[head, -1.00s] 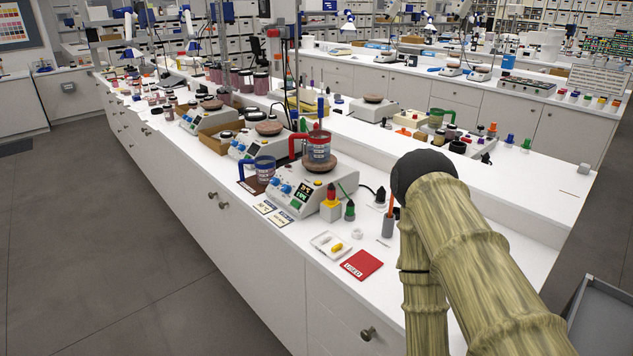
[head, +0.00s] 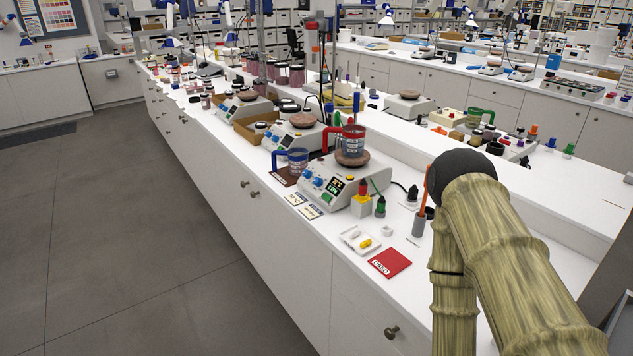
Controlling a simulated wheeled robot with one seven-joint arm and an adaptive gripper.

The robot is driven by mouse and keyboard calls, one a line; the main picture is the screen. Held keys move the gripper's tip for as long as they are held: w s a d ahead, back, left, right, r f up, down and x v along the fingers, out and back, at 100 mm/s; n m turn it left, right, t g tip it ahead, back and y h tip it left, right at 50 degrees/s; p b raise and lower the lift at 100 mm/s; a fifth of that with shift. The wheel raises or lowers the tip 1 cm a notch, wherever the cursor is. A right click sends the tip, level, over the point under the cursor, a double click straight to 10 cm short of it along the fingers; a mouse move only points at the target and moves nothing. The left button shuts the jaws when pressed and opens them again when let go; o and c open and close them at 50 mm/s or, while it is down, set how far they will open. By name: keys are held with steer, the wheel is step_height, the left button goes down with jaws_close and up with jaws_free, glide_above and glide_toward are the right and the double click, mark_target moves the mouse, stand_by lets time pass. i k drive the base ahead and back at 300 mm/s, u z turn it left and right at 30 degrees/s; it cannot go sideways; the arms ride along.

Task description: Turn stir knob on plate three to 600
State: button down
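Several white hot plates with round brown tops stand along the bench. The nearest hot plate (head: 345,178) has a lit display (head: 337,188), blue knobs (head: 312,176) and a green knob (head: 326,198) on its sloped front. A jug with a red handle (head: 353,141) stands on its top. A second hot plate (head: 293,136) and a third hot plate (head: 244,106) stand farther back along the bench. I cannot tell which is plate three or read the knob settings. My gripper is not in view; only my bamboo-patterned arm shows at the right.
A blue-handled jug (head: 290,163) stands left of the nearest plate. A red-and-yellow block (head: 361,200), a green-capped bottle (head: 380,207), a white tray (head: 360,241) and a red card (head: 390,262) lie toward the near bench end. The grey floor (head: 150,240) at left is clear.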

mark_target(318, 181)
steer(key=u, duration=0.5)
steer(key=k, duration=1.2)
steer(key=z, duration=0.05)
steer(key=i, duration=1.6)
steer(key=u, duration=0.6)
